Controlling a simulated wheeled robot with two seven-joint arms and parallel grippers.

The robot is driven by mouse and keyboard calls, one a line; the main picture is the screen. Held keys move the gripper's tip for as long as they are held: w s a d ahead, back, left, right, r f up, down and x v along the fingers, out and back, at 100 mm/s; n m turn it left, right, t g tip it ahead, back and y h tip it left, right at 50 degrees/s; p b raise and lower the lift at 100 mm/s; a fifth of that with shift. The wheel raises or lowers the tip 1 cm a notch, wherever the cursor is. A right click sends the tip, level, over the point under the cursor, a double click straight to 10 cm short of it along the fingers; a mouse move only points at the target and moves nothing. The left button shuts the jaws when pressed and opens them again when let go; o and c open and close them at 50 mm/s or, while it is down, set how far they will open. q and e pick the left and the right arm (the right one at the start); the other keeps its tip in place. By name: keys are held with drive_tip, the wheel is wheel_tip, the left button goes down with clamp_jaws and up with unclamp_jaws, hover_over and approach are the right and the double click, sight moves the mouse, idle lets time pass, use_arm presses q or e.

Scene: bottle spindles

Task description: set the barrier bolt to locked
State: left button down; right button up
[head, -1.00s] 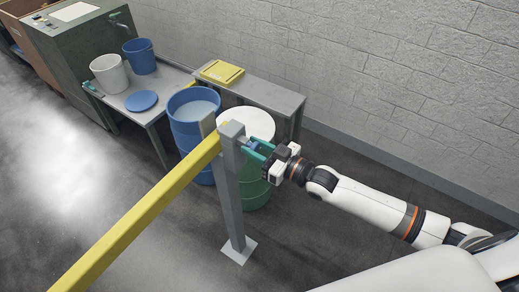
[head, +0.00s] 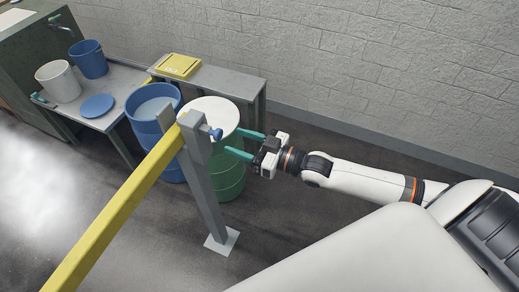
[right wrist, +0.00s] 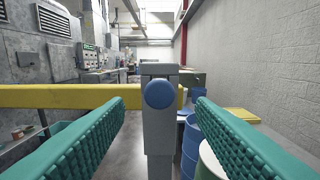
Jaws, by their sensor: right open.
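The barrier bolt shows as a blue knob (head: 215,133) on the head of the grey post (head: 203,185), at the end of the yellow barrier bar (head: 118,212). In the right wrist view the round blue knob (right wrist: 159,94) faces me, near the middle. My right gripper (head: 235,141) is open and empty, its teal fingers pointing at the knob from the right, with a gap between. In the right wrist view the fingers (right wrist: 160,102) stand on either side of the post. I cannot tell whether the bolt is locked. My left gripper is out of view.
A blue drum (head: 150,112) and a green drum with a white top (head: 212,114) stand behind the post. A grey bench (head: 118,75) holds buckets and a blue lid. A yellow case (head: 180,65) lies at the back, near the block wall (head: 400,75).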

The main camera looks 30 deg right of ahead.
drive_tip(key=v, duration=0.6)
drive_tip(key=shift+b, duration=0.35)
drive_tip(key=shift+s+a+m, duration=0.1)
drive_tip(key=shift+a+m, duration=0.15)
drive_tip(key=shift+m, duration=0.05)
drive_tip(key=c, duration=0.5)
drive_tip(key=s+a+m+t+h+p, duration=0.1)
drive_tip(key=m, duration=0.2)
drive_tip(key=s+a+r+m+t, duration=0.1)
drive_tip(key=m, duration=0.2)
drive_tip(key=s+a+m+t+h+p, duration=0.1)
drive_tip(key=m+t, duration=0.1)
drive_tip(key=m, duration=0.1)
drive_tip(key=shift+a+r+h+p, duration=0.3)
drive_tip(key=shift+a+p, duration=0.05)
drive_tip(key=shift+a, duration=0.05)
clamp_jaws()
drive_tip(key=m+h+p, duration=0.6)
drive_tip(key=m+h, duration=0.5)
drive_tip(key=m, duration=0.7)
approach(222, 133)
drive_tip(key=w+d+r, duration=0.1)
drive_tip(key=w+d, duration=0.2)
drive_tip(key=shift+w+a+f+g+p, duration=0.15)
drive_tip(key=shift+w+a+p, duration=0.1)
drive_tip(key=shift+w+a, duration=0.4)
drive_tip(key=shift+w+a+f+g+p, duration=0.2)
drive_tip(key=shift+w+a, duration=0.25)
drive_tip(key=shift+w, duration=0.3)
